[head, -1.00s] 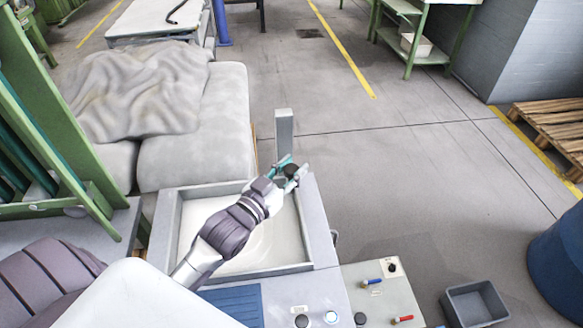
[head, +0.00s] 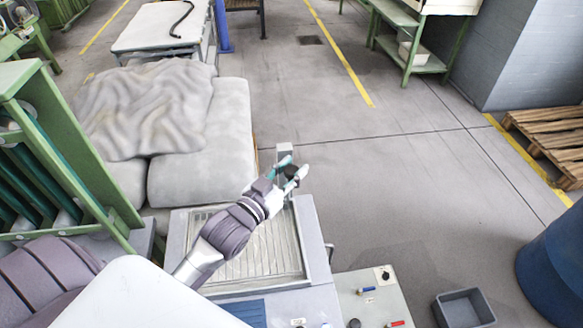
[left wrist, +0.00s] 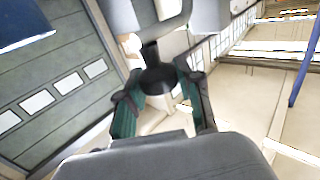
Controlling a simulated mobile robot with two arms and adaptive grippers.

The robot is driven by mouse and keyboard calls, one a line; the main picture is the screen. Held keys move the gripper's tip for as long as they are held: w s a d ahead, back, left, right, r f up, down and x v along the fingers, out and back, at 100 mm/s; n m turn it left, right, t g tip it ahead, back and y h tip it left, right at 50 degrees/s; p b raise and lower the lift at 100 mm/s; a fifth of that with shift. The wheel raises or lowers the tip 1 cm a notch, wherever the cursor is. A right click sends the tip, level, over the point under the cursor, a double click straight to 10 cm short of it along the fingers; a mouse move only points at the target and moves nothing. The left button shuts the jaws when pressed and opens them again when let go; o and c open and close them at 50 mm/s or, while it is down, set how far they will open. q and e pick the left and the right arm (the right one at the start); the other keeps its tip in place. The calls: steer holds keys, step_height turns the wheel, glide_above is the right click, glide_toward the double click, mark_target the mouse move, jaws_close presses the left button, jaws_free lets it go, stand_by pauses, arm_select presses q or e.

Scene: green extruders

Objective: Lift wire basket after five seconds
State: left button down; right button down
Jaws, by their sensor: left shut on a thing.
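A wire basket (head: 262,258) shows as a grid of slats inside the square basin (head: 309,240) of the grey machine. Its depth below the top is hidden. A short grey post (head: 284,150) stands at the basin's far right corner. My left gripper (head: 294,168) is at this post, shut on a black knob (head: 291,174). In the left wrist view the two teal fingers (left wrist: 160,92) are on both sides of the black knob (left wrist: 157,77). My left forearm crosses over the basin and hides part of the basket. My right gripper is not in view.
A control panel (head: 372,301) with blue and red levers is at the machine's front right. A grey bin (head: 464,309) and a blue barrel (head: 556,262) stand on the floor at right. A padded grey block (head: 202,150) lies behind the machine.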

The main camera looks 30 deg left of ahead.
arm_select(q)
steer(key=shift+w+r, duration=0.1)
steer(key=shift+r, duration=0.35)
steer(key=c, duration=1)
jaws_free()
steer(key=shift+o, duration=1.4)
steer(key=shift+f, duration=0.1)
steer(key=shift+f, duration=0.1)
steer(key=s+a, duration=0.1)
steer(key=s, duration=1.1)
steer(key=shift+a, duration=0.35)
